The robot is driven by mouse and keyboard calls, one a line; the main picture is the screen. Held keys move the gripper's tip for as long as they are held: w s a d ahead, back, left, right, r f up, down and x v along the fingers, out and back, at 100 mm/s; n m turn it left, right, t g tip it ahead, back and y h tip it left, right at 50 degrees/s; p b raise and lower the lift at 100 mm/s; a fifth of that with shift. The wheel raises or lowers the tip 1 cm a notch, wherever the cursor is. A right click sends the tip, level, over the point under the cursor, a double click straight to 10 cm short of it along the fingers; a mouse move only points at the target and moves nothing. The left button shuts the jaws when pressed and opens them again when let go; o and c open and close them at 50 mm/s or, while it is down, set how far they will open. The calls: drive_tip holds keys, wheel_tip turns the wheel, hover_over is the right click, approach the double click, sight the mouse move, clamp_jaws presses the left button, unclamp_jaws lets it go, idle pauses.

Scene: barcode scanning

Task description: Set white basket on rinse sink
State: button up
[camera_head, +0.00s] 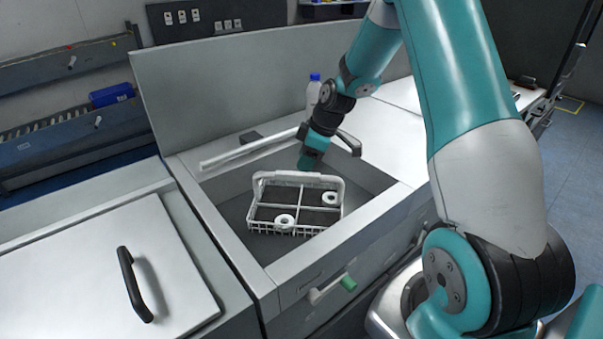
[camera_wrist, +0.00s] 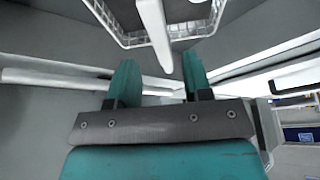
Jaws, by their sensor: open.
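The white basket (camera_head: 272,229) is a divided wire basket with a raised handle (camera_head: 300,179) and two white rings (camera_head: 285,221) inside. It sits upright in the basin of the grey sink (camera_head: 345,234). My gripper (camera_head: 308,164) is just behind the handle, over the back of the basin. In the wrist view my gripper (camera_wrist: 160,76) is open. A white bar of the basket (camera_wrist: 155,35) reaches toward the gap between the fingers. I cannot tell whether the fingers touch it. The basket's far parts are cut off there.
A faucet (camera_head: 348,143) and a long white bar (camera_head: 250,152) lie along the back of the sink. A bottle with a blue cap (camera_head: 313,92) stands behind. At left is a flat lid (camera_head: 90,265) with a black handle (camera_head: 135,284).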

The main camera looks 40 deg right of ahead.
drive_tip(key=v, duration=0.4)
drive_tip(key=shift+r, duration=0.1)
drive_tip(key=shift+s+a+r, duration=0.1)
drive_tip(key=shift+s+r, duration=0.05)
drive_tip(key=shift+r, duration=0.2)
drive_tip(key=s+a+r+m+g+y, duration=0.1)
drive_tip(key=s+a+r, duration=0.35)
drive_tip(key=a, duration=0.45)
drive_tip(key=s+a+r, duration=0.4)
drive_tip(key=s+a, duration=0.1)
drive_tip(key=a, duration=0.5)
drive_tip(key=s+a+r+g, duration=0.1)
drive_tip(key=s+a, duration=0.2)
drive_tip(key=s, duration=0.5)
drive_tip(key=s+a+r+m+g, duration=0.1)
drive_tip(key=s+a, duration=0.3)
drive_tip(key=s, duration=0.4)
drive_tip(key=shift+a, duration=0.2)
drive_tip(key=shift+w+r, duration=0.1)
drive_tip(key=shift+s+a+r, duration=0.1)
drive_tip(key=shift+s+r, duration=0.3)
drive_tip(key=shift+s, duration=0.35)
